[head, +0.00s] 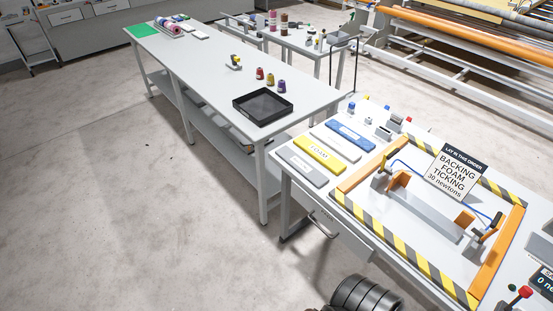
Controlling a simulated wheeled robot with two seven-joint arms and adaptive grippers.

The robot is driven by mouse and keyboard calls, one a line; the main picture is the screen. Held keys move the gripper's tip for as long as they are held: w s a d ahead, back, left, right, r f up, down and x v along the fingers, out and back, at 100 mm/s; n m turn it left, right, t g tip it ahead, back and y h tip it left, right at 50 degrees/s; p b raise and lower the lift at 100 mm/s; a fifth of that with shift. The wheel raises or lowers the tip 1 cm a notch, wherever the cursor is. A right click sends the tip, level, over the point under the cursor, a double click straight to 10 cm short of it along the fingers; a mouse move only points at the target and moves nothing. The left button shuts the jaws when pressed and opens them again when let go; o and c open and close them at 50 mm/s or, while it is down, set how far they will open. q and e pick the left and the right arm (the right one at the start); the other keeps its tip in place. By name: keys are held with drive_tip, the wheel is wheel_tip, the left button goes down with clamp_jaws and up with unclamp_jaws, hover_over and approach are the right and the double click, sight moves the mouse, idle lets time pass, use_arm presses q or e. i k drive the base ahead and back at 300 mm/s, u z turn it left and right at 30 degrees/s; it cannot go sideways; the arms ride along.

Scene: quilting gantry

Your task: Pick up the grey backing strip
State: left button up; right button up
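The grey strip (302,167) lies flat near the left corner of the near worktable (285,185), with a small pale label on its top. A yellow strip (319,154) labelled FOAM lies beside it. Beyond that lie a white strip (333,142) and a blue strip (350,135), each with a label. Neither of my grippers shows in the head view. A dark ribbed part, probably of my arm, shows at the bottom edge, apart from the strips.
A hazard-striped frame (400,248) holds a clamp fixture with orange ends (464,222). A sign (454,175) listing backing, foam, ticking stands over it. A long table (215,75) with a black tray (262,106) and thread spools stands behind. The floor at left is clear.

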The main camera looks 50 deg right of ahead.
sight(308, 171)
drive_tip(key=z, duration=0.15)
drive_tip(key=i, duration=0.65)
drive_tip(key=z, duration=0.95)
drive_tip(key=i, duration=0.55)
drive_tip(key=z, duration=0.6)
